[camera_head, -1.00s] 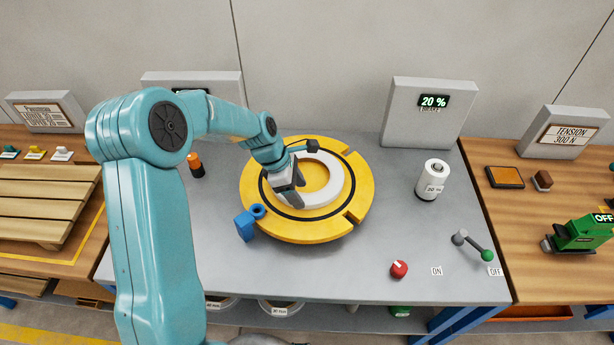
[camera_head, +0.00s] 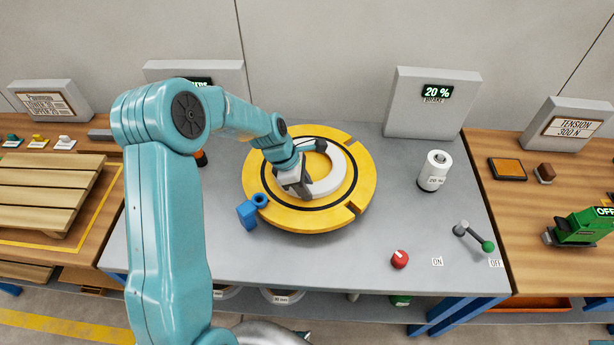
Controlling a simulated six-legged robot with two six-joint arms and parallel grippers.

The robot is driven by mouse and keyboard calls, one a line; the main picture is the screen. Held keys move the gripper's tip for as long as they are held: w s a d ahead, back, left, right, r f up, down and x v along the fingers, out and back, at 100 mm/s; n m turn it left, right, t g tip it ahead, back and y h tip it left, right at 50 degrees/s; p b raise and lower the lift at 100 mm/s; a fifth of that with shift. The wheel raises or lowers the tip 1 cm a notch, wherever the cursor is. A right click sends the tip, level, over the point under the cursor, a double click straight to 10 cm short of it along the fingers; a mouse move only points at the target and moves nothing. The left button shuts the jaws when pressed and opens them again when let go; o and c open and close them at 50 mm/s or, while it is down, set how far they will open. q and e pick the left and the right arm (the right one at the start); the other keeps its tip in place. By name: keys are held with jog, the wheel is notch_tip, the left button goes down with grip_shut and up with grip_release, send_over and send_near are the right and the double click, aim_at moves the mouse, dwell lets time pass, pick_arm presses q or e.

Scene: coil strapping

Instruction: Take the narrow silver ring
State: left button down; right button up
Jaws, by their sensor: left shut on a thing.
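A pale silver-white ring (camera_head: 346,174) lies flat on the round yellow turntable (camera_head: 352,204), around its yellow centre. My left gripper (camera_head: 303,190) reaches in from the left over the turntable. It is shut on the left side of the ring, which still appears to rest on the turntable. The gripper and wrist hide that part of the ring, and the exact finger contact is hard to see. My right gripper is not in view.
A blue block-like fitting (camera_head: 248,213) stands at the turntable's front left. A white cylinder (camera_head: 434,171), red knob (camera_head: 400,259) and green-tipped lever (camera_head: 475,238) are on the right. A wooden pallet (camera_head: 45,190) lies far left. Grey bench between turntable and knob is clear.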

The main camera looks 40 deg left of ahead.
pick_arm(q)
notch_tip(320, 180, up, 20)
jog(key=shift+p, duration=0.3)
